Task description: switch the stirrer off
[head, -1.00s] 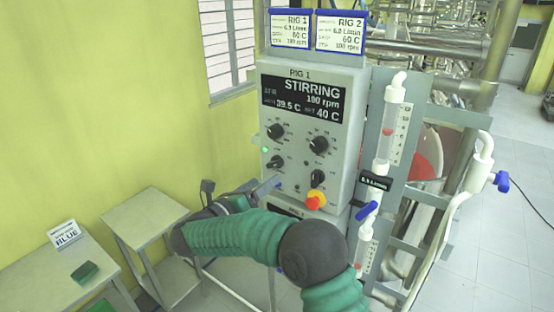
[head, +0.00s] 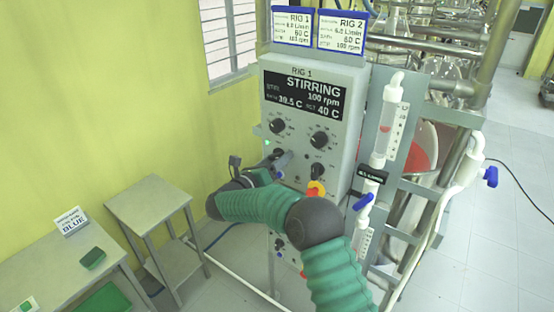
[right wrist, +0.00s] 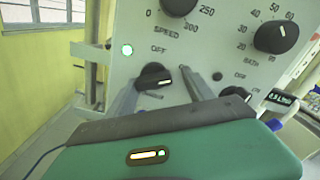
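The grey RIG 1 control box (head: 312,112) has a display (head: 303,97) reading STIRRING, 100 rpm. In the right wrist view, a green lamp (right wrist: 127,49) is lit beside the OFF mark. Below it is a black knob (right wrist: 153,80) with a pale pointer line. My right gripper (right wrist: 158,76) is open, with one finger on each side of this knob. I cannot tell whether the fingers touch it. In the head view, my right gripper (head: 279,163) is at the lower left knob, which it partly hides. My left gripper is not in view.
The speed knob (head: 278,125) and bath knob (head: 319,140) sit above. Another black knob (head: 317,170) and a red-yellow emergency button (head: 316,188) are to the right. A flowmeter tube (head: 388,125) stands right of the box. A small table (head: 150,205) stands left.

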